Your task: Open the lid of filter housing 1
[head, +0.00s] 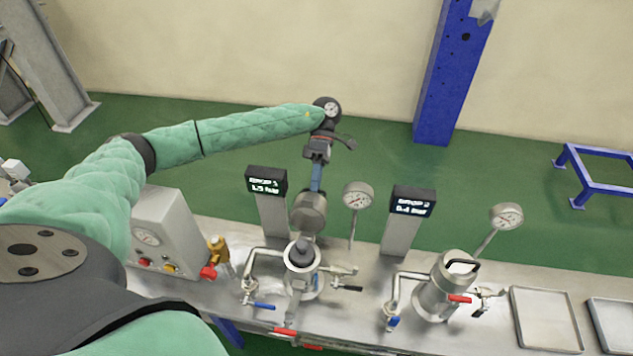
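Filter housing 1 (302,281) is the left steel vessel on the bench, below the left display. Its lid (311,211) stands swung up and back behind the body, and the mouth is uncovered. A dark grey rounded piece (301,252) shows in the mouth. My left gripper (315,188) is beyond the lid, its narrow blue-grey fingers reaching down to the lid's upper edge. The fingertips and the lid's handle are hidden behind the lid, so I cannot tell whether they grip it. My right gripper is not in view.
Filter housing 2 (437,297) stands to the right, lid closed with a black handle. Two displays (266,181) (412,201) and two gauges (358,195) (507,217) rise behind the housings. A grey control box (172,235) is at left. Empty trays (546,318) lie at right.

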